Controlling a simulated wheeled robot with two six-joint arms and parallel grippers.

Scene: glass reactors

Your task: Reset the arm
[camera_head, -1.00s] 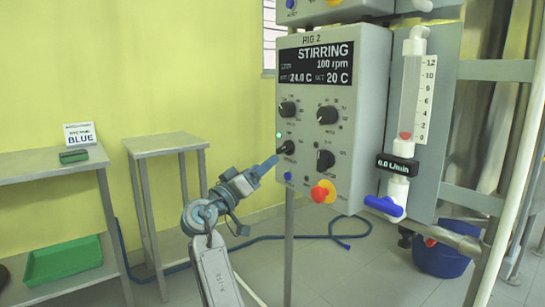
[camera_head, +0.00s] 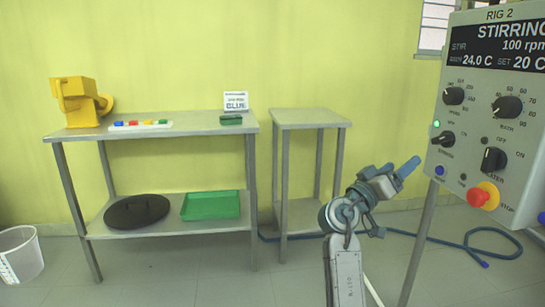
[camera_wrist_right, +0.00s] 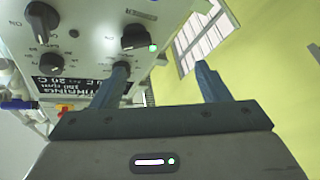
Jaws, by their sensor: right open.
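My right arm comes up from the bottom of the head view, and its gripper (camera_head: 407,168) is just left of the control box (camera_head: 478,160) of RIG 2. In the right wrist view the two blue fingers of this gripper (camera_wrist_right: 160,80) stand apart with nothing between them. The left finger overlaps the panel, close to a black knob (camera_wrist_right: 134,37). I cannot tell whether it touches. The panel display reads STIRRING, 100 rpm, 24.0 C and set 20 C. My left gripper is not in view.
A metal table (camera_head: 180,127) at the left bears a yellow machine (camera_head: 78,100), small coloured blocks and a BLUE sign (camera_head: 236,101). Its shelf holds a black lid (camera_head: 137,211) and a green tray (camera_head: 211,205). A small bare table (camera_head: 308,118) stands beside it. A blue hose (camera_head: 470,243) lies on the floor.

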